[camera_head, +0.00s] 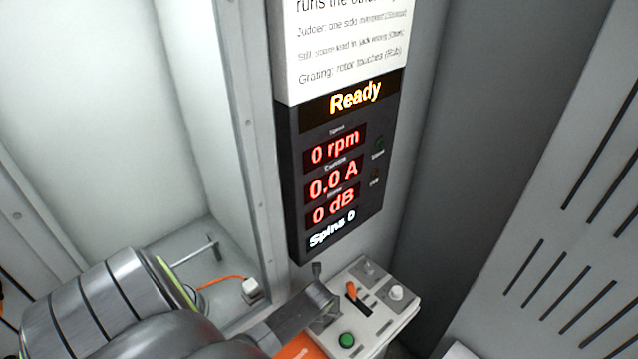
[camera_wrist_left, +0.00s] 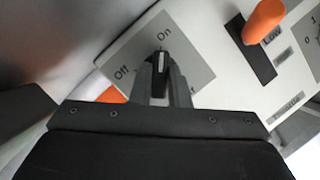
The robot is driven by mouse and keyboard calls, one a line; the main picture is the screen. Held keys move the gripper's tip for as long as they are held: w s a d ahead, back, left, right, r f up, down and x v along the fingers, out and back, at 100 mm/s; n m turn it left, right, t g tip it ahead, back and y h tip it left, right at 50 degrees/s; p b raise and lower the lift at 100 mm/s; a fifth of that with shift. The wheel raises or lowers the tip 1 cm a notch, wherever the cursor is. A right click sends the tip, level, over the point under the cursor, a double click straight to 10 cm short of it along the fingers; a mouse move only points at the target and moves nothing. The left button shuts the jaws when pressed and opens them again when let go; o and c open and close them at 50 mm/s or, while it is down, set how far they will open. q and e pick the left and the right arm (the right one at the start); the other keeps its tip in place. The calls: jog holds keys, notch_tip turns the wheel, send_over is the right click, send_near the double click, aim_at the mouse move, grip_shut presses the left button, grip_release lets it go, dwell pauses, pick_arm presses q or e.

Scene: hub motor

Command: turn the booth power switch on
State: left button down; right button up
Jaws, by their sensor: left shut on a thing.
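The booth power switch (camera_wrist_left: 159,62) is a small black knob on a grey plate marked Off and On. In the left wrist view my left gripper (camera_wrist_left: 161,82) has its two fingers closed on the knob from both sides. The visible end of the knob lies just below the On label; its exact angle is partly hidden by the fingers. In the head view my left gripper (camera_head: 322,296) reaches over the left side of the white control panel (camera_head: 402,318). My right gripper is not in view.
The panel also carries an orange lever (camera_head: 352,290), a green button (camera_head: 346,340) and a white knob (camera_head: 396,292). A black display (camera_head: 340,170) above reads Ready, 0 rpm, 0.0 A, 0 dB. A booth wall post (camera_head: 250,150) stands close on the left.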

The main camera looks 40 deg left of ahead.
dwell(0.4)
pick_arm(q)
jog(key=c, duration=1.4)
grip_release()
jog(key=shift+s+d+r, duration=0.15)
jog(key=shift+s+r, duration=0.05)
jog(key=shift+r, duration=0.25)
jog(key=shift+b+v, duration=0.55)
jog(key=shift+v, duration=0.35)
jog(key=shift+s+d+r+b, duration=0.1)
jog(key=shift+s+d+b, duration=0.3)
jog(key=shift+s+d, duration=1)
jog(key=shift+s+d+b, duration=0.45)
jog(key=shift+s+d, duration=0.65)
jog(key=shift+s, duration=0.6)
jog(key=shift+s+d+b, duration=0.4)
jog(key=shift+s+d, duration=0.85)
jog(key=shift+s, duration=0.3)
